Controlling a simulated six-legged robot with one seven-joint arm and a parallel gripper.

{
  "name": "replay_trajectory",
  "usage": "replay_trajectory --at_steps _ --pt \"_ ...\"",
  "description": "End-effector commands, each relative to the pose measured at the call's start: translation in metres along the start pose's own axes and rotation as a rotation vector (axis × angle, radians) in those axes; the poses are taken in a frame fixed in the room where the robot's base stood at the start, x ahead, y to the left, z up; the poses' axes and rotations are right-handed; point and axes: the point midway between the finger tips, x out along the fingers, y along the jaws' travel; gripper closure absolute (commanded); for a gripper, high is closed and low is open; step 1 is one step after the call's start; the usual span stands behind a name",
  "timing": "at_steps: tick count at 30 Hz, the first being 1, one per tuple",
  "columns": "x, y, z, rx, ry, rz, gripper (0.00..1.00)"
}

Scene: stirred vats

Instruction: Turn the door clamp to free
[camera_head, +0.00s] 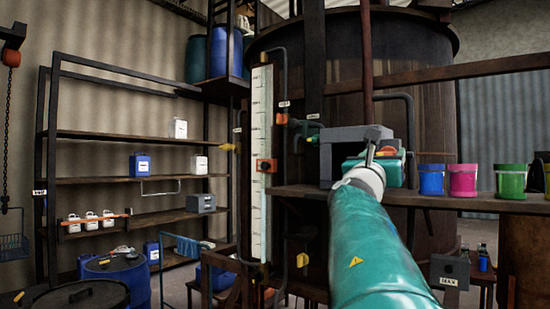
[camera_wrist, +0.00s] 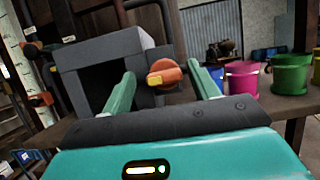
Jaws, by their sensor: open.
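A grey box (camera_head: 347,134) stands on a shelf in front of the large rusty vat. In the wrist view the box (camera_wrist: 100,48) shows a dark, square front. An orange door clamp (camera_wrist: 168,73) with a yellow end pointing left sits at the right side of that front. My gripper (camera_wrist: 162,84) is open, one teal finger left of the clamp and one right of it. Contact with the clamp cannot be made out. In the head view my gripper (camera_head: 376,160) is at the box and hides much of its front.
Blue (camera_head: 431,180), pink (camera_head: 463,181) and green (camera_head: 511,181) buckets stand on the shelf right of my gripper. A tall gauge board (camera_head: 261,165) and pipes stand left of the box. A beam (camera_head: 470,68) crosses above.

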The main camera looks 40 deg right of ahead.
Motion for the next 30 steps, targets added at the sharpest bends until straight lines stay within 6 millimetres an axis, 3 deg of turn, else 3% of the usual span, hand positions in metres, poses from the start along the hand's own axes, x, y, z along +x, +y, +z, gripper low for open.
replay_trajectory --at_steps 4,11,20,30 --pt "-0.0008 -0.0017 0.0014 0.001 -0.002 -0.002 0.40" --pt "-0.0006 -0.0010 0.0011 0.001 -0.001 -0.001 0.85" --pt "0.0012 0.0003 0.0004 0.019 -0.002 -0.009 0.85" --pt "0.0012 0.0017 0.0007 0.171 -0.002 -0.070 0.85"
